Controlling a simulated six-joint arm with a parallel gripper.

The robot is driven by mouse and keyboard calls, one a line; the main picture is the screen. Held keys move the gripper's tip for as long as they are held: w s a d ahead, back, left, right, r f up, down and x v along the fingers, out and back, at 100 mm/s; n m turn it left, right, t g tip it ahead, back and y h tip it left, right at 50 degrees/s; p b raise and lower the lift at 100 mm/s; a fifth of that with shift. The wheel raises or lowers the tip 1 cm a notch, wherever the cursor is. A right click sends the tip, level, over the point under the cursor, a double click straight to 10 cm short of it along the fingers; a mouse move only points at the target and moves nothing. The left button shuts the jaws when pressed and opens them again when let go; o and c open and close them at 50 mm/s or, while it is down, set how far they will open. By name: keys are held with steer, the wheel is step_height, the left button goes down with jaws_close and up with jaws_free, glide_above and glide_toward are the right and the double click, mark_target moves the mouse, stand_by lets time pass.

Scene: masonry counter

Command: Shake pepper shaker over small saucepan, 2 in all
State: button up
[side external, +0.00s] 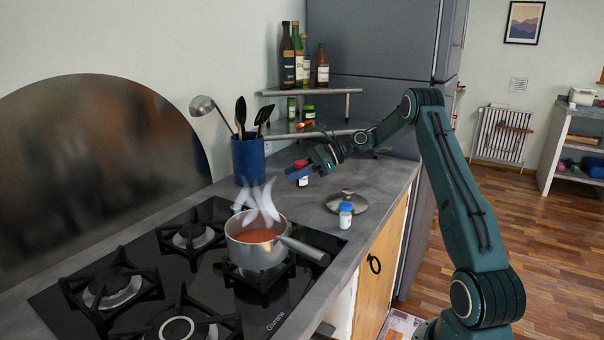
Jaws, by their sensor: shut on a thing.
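The small saucepan (252,258) sits on the front right burner, with reddish-brown sauce inside and pale steam rising from it. My gripper (301,174) is behind and to the right of the pan, over the counter, shut on a red-capped shaker (302,182). I take this to be the pepper shaker; its label is too small to read. It looks upright and partly hidden by the fingers. I cannot tell whether its base touches the counter. A blue-capped shaker (345,216) stands upright on the counter, apart from my gripper.
A pan lid (345,203) lies on the counter behind the blue-capped shaker. The saucepan handle (305,250) points right. A blue utensil crock (248,162) stands left of my gripper. A corner shelf (310,92) with bottles is behind. The other burners are bare.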

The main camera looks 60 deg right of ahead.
steer(key=s+a+r, duration=0.2)
steer(key=a+r, duration=0.1)
steer(key=a, duration=0.5)
steer(key=s+a+r, duration=0.2)
steer(key=a+r, duration=0.1)
steer(key=a, duration=0.6)
steer(key=s+a+r, duration=0.2)
steer(key=a+r, duration=0.1)
steer(key=a, duration=0.5)
steer(key=shift+a+r, duration=0.2)
steer(key=shift+a, duration=0.2)
steer(key=shift+f+n, duration=0.15)
steer(key=shift+n, duration=0.15)
steer(key=shift+w+d+f+n+t+h, duration=0.45)
steer(key=shift+n+t, duration=0.7)
steer(key=shift+n, duration=1.15)
steer(key=shift+w+d+f+n+t+h, duration=0.15)
steer(key=shift+n+t+h, duration=0.45)
steer(key=shift+n+t, duration=1.15)
steer(key=shift+w+d+f+n+t+h, duration=0.2)
steer(key=shift+d+f+n+t+h, duration=0.3)
steer(key=shift+n, duration=2.35)
steer(key=shift+r, duration=0.3)
steer(key=shift+r, duration=0.15)
